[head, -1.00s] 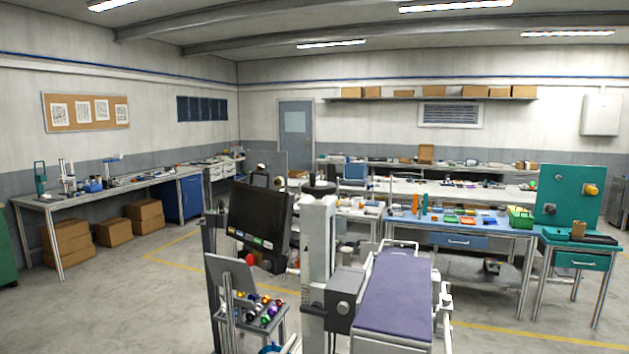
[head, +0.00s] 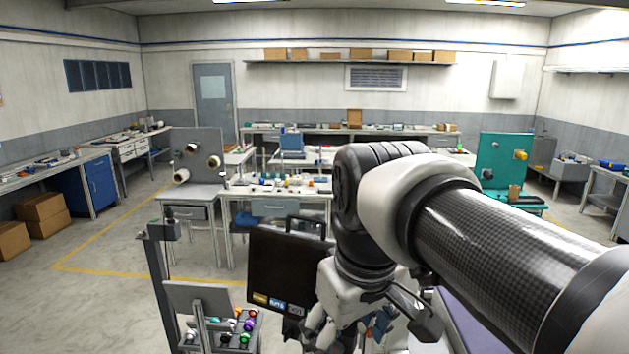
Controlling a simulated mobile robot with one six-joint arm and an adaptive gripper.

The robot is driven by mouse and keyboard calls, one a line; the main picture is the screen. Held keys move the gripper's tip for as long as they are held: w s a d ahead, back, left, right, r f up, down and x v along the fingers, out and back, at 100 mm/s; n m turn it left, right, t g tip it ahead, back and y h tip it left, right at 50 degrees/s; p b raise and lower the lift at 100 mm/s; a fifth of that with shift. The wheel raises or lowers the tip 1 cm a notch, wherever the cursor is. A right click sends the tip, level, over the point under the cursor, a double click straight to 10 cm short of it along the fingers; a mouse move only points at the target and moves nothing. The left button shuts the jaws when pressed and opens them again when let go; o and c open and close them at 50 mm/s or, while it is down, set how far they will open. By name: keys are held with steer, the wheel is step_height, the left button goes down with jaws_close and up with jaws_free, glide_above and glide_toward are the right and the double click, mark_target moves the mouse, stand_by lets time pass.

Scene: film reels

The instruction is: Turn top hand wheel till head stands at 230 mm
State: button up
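My arm crosses the right half of the head view and covers the middle. My gripper (head: 322,328) points down at the lower middle, partly mixed with the pale wrist parts. Its fingertips are not clear, and I cannot tell whether it touches anything. A sliver of the purple padded top (head: 470,325) shows below my forearm.
A small stand with colored knobs (head: 236,326) is at lower left. Benches (head: 277,206) and a teal panel (head: 502,160) stand behind. Open floor (head: 110,300) lies at left.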

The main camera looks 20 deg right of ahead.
steer(key=o, duration=0.4)
steer(key=shift+n+g, duration=0.6)
steer(key=shift+g, duration=0.2)
steer(key=w+d+r+p, duration=0.2)
steer(key=r+p, duration=0.1)
steer(key=r, duration=0.2)
steer(key=w+d+r+p, duration=0.2)
steer(key=d+r+p, duration=0.1)
steer(key=r, duration=0.3)
steer(key=w+d+r+p, duration=0.3)
steer(key=r, duration=0.3)
steer(key=shift+d+p, duration=0.2)
steer(key=shift+p, duration=0.1)
steer(key=w+d+r+n+g+p, duration=0.1)
steer(key=w+d+r+p, duration=0.3)
steer(key=d+r+p, duration=0.45)
steer(key=shift+y, duration=0.3)
steer(key=f+b, duration=0.3)
steer(key=f, duration=1.4)
steer(key=shift+a, duration=0.2)
steer(key=c, duration=1)
